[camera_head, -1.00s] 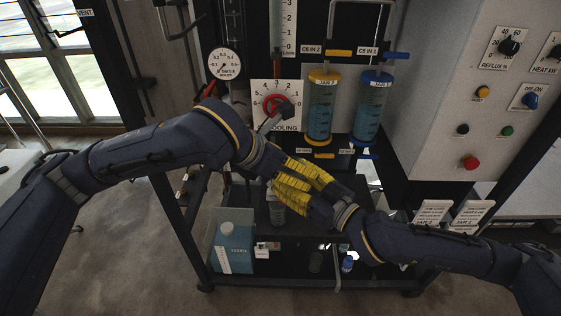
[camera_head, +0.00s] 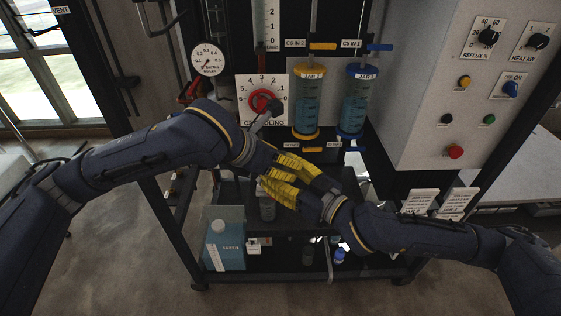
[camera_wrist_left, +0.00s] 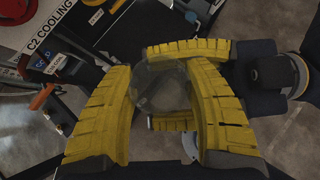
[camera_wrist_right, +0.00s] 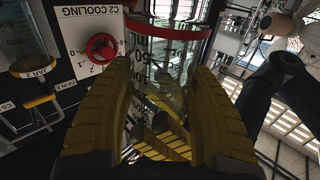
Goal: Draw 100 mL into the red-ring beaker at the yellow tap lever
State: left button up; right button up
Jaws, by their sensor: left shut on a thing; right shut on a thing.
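The red-ring beaker shows in the right wrist view, its red ring (camera_wrist_right: 170,28) near the top and printed volume marks on its clear wall. My right gripper (camera_head: 278,188) is shut on it. My left gripper (camera_head: 305,168) is also shut on clear glass (camera_wrist_left: 160,88), seen between its yellow fingers, apparently the same beaker. The fingers of both grippers overlap and hide the beaker in the head view. A yellow tap lever (camera_head: 311,149) is below the yellow-capped jar (camera_head: 306,100); another yellow lever (camera_head: 322,46) is above it. I cannot tell any liquid level in the beaker.
A blue-capped jar (camera_head: 354,100) stands right of the yellow one, with a blue lever (camera_head: 355,149) below. A red cooling knob (camera_head: 262,101) is left of the jars. A control panel (camera_head: 445,90) stands right. A blue jug (camera_head: 223,245) sits on the lower shelf.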

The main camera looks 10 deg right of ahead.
pick_arm(q)
jog(key=shift+s+d, duration=0.1)
jog(key=shift+c, duration=1.4)
pick_arm(e)
jog(key=o, duration=1.2)
